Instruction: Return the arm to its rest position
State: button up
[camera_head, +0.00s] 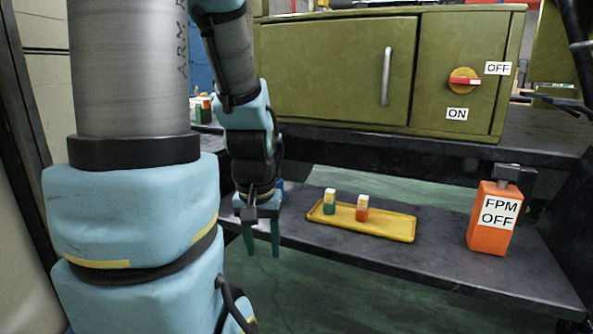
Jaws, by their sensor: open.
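My arm, pale blue with dark joints, hangs down at the left of the middle in the head view. My gripper (262,243) points downward, with its two green fingers apart and nothing between them. It is in front of the lower shelf's left end, to the left of a yellow tray (390,228). The tray holds a green and white small container (329,202) and an orange one with a pale top (362,209). The gripper looks apart from the tray and both containers.
A green cabinet (325,70) with a handle and an ON/OFF knob (463,80) stands above the dark lower shelf (420,255). An orange box (490,222) labelled FPM OFF sits at the shelf's right. Green floor shows in front of the shelf.

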notch_tip(320, 180, up, 35)
jog(key=p, duration=3.3)
jog(key=shift+p, duration=0.3)
jog(key=shift+f, duration=0.1)
